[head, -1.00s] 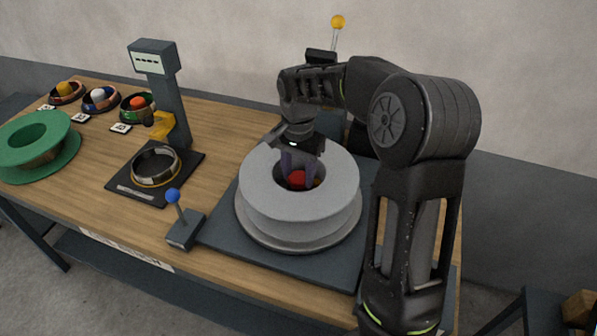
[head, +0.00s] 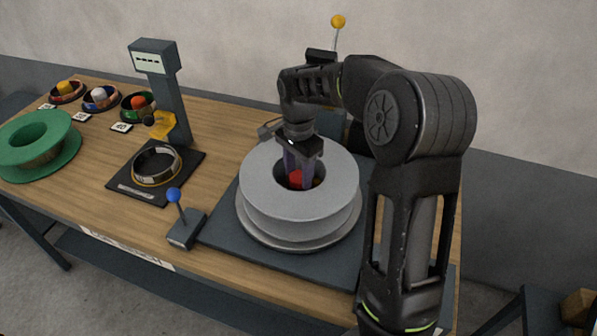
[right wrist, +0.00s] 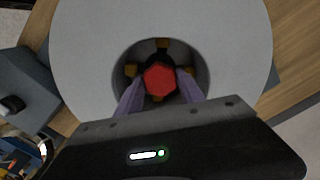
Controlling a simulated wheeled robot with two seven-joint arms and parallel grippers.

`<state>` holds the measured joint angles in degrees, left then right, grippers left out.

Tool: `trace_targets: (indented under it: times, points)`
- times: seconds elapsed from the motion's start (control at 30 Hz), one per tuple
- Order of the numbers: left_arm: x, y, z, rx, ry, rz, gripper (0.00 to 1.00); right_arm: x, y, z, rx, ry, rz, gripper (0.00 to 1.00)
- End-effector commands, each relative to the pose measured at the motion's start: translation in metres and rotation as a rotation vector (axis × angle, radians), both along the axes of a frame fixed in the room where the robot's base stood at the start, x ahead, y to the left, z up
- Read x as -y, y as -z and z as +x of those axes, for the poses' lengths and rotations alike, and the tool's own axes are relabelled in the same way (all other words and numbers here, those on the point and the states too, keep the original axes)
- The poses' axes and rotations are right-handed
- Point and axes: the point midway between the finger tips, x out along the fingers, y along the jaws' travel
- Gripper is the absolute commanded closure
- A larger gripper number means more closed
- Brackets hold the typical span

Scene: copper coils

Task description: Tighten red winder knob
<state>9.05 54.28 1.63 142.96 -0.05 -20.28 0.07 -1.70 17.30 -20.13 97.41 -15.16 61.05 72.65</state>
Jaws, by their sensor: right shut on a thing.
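The red winder knob (head: 296,178) sits down inside the centre hole of a large grey spool (head: 258,196). In the right wrist view the knob (right wrist: 160,79) looks hexagonal, with yellow-brown blocks around it in the hole of the spool (right wrist: 90,60). My right gripper (head: 297,180) points down into the hole. Its purple fingers are shut on the knob from two sides, and they also show in the right wrist view (right wrist: 160,92). The fingertips are partly hidden by the hole's rim and the knob. My left gripper is not in view.
The spool stands on a dark base plate (head: 285,262). A blue-knobbed lever (head: 174,195) is at its left. A scale with a display (head: 154,57) holds a ring coil (head: 157,166). A green spool (head: 65,156) and several small coils lie at the far left.

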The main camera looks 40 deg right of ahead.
Motion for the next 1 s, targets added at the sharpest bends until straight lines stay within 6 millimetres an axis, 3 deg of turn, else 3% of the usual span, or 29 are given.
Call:
trace_targets:
  times: [0.27,0.63,1.0]
  points:
    - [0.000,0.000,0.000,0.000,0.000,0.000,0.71,0.000,0.000,0.000,0.002,0.000,-0.001,0.34]
    - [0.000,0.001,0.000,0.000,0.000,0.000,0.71,0.000,-0.005,0.000,0.001,-0.001,0.000,0.33]
    - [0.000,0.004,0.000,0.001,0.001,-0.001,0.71,0.000,-0.060,0.001,0.005,-0.001,-0.001,0.33]
